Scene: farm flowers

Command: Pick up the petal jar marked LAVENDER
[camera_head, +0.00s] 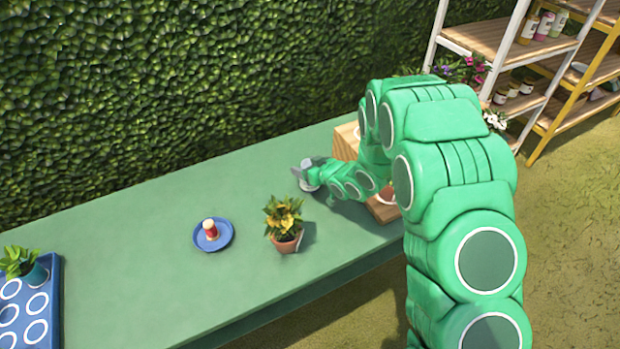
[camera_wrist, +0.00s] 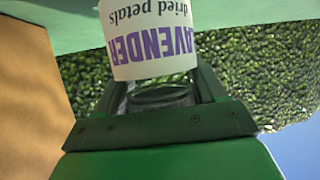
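The petal jar (camera_wrist: 150,42) has a white label with purple LAVENDER and "dried petals" lettering, upside down in the wrist view. It sits directly in front of my gripper (camera_wrist: 160,85), between or just before the fingers. The jar hides the fingertips, so I cannot tell whether they press on it. In the head view my gripper (camera_head: 306,178) is low over the far right part of the green table (camera_head: 150,215), beside a wooden box. The jar is not clearly readable there.
A wooden box (camera_head: 346,141) stands close to my gripper. A potted yellow flower (camera_head: 285,228) is nearer the front. Left of it, a red-and-white jar (camera_head: 210,229) stands on a blue plate (camera_head: 228,240). A blue tray (camera_head: 54,300) is at far left. A hedge (camera_head: 180,80) rises behind the table.

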